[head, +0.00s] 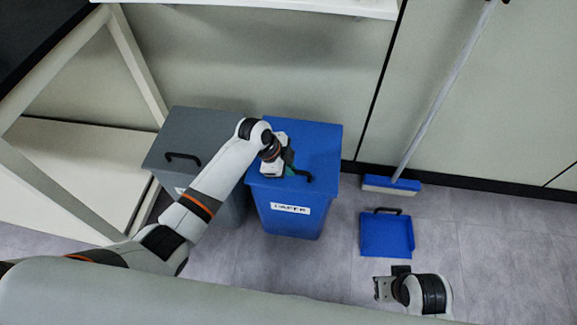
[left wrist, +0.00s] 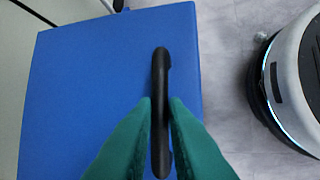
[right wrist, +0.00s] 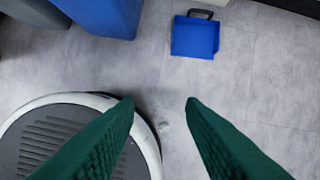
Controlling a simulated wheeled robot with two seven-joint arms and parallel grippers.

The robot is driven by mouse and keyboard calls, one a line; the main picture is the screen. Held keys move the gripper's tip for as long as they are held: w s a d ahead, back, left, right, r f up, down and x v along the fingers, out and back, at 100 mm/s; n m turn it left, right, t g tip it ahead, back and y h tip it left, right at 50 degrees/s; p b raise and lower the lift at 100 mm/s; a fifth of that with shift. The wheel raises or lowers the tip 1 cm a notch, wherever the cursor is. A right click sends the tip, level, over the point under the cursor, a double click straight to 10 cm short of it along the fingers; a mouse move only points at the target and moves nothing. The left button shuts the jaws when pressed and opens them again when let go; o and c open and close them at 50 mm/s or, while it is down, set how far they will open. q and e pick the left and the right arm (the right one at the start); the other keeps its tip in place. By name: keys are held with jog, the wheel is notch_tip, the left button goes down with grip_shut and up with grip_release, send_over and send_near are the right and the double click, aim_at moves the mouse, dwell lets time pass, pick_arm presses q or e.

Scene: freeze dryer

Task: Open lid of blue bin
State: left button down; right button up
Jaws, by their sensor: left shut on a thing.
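The blue bin (head: 296,217) stands on the floor against the wall, with a white label on its front. Its blue lid (head: 318,140) lies flat and closed on top. A black handle (left wrist: 160,110) is fixed near the lid's front edge. My left gripper (head: 290,172) is over the lid at the handle. In the left wrist view its green fingers (left wrist: 160,125) are shut on the handle, one on each side. My right gripper (right wrist: 160,103) is open and empty above the floor, away from the bin.
A grey bin (head: 180,150) with a black handle stands close at the left of the blue bin. A blue dustpan (head: 386,235) lies on the floor to the right. A broom (head: 391,185) leans on the wall. A white table frame (head: 75,160) is at the left.

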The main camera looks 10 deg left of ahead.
pick_arm(q)
jog(key=shift+r, duration=0.15)
